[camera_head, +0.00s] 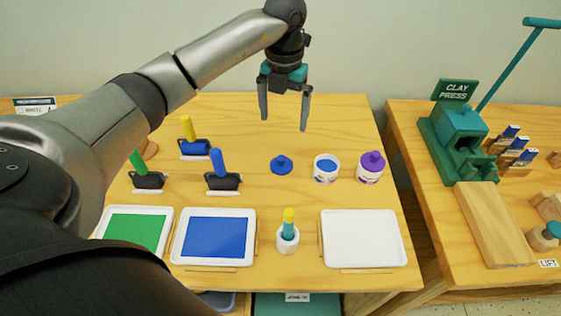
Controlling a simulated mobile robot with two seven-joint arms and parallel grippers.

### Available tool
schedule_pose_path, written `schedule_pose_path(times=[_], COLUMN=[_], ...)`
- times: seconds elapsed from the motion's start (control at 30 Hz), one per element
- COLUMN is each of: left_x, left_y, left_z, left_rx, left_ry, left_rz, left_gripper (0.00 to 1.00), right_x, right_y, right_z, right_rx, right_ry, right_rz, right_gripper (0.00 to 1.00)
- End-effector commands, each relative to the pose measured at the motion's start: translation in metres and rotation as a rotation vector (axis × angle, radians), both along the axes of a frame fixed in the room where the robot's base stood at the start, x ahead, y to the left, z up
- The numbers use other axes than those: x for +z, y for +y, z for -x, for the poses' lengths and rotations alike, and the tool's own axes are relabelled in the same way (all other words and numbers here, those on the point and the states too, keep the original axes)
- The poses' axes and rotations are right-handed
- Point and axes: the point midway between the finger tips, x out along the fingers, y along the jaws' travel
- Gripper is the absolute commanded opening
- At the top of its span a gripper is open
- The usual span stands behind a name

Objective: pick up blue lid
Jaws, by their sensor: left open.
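The blue lid (282,166) lies on the wooden table, with a small knob on its top. It is just left of an open white jar of blue paint (326,168). My left gripper (284,124) hangs above the far part of the table, fingers pointing down, open and empty. In the picture it is above the lid and apart from it. My right gripper does not show.
A jar with a purple lid (370,168) stands right of the blue jar. Rollers, including a blue-handled one (219,172), stand left. A clay press (460,140) stands on the right table.

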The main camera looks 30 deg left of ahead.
Motion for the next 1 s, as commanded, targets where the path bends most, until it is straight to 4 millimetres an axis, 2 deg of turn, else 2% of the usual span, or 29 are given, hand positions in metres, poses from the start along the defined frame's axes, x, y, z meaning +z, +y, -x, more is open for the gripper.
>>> schedule_pose_path(times=[0.1, 0.3, 0.43, 0.67, 1.0], left_x=[-0.029, -0.070, -0.085, -0.096, -0.141], left_y=[-0.001, -0.002, -0.001, -0.001, 0.002], left_z=[0.002, 0.002, 0.001, 0.001, 0.004], left_rx=[-0.002, -0.004, -0.003, -0.004, -0.004], left_ry=[0.008, 0.004, 0.002, 0.001, 0.002], left_rz=[0.002, 0.005, 0.004, 0.005, 0.006], left_gripper=[1.00, 1.00, 1.00, 1.00, 1.00], right_x=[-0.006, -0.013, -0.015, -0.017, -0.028], right_y=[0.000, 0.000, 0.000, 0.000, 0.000], right_z=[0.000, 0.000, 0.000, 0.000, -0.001], right_rx=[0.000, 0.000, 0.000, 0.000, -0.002], right_ry=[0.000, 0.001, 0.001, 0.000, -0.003], right_rz=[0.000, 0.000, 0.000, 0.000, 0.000], right_gripper=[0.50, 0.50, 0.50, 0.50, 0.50])
